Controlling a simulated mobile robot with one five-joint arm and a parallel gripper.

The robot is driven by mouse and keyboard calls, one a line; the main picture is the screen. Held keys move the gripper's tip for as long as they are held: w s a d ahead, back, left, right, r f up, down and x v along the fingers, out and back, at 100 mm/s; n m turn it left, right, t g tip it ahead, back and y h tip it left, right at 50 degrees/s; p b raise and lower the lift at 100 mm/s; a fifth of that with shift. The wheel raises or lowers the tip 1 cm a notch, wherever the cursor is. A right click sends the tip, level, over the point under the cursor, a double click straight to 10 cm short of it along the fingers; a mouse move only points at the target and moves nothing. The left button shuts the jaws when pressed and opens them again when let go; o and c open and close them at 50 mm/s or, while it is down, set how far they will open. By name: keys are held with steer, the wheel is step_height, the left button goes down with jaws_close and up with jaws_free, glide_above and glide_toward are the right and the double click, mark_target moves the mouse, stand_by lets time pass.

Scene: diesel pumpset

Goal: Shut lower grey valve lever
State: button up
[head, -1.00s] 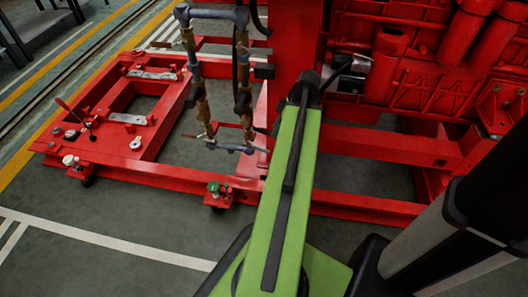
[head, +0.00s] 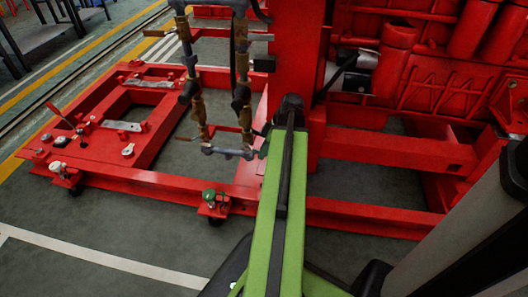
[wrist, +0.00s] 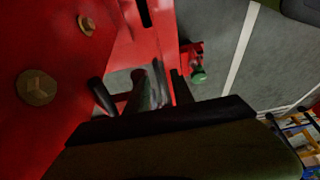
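Two upright pipes with brass and dark grey valve bodies, the left pipe (head: 190,90) and the right pipe (head: 241,95), stand by the red frame in the head view. A grey cross pipe (head: 226,152) joins them low down. I cannot clearly make out the lower grey valve lever or its angle. My gripper is hidden behind the end of my green arm in the head view. In the wrist view, my gripper (wrist: 140,90) shows two dark fingertips apart. A grey pipe-like part (wrist: 147,92) appears beyond the gap; I see no contact.
The red base frame (head: 150,185) runs along the floor, with a green knob (head: 209,194) at its near edge. A red upright post (head: 296,60) stands close beside my arm's end. The red engine (head: 440,70) fills the right.

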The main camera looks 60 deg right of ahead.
jaws_close()
steer(key=shift+s, duration=0.1)
stand_by(1.2)
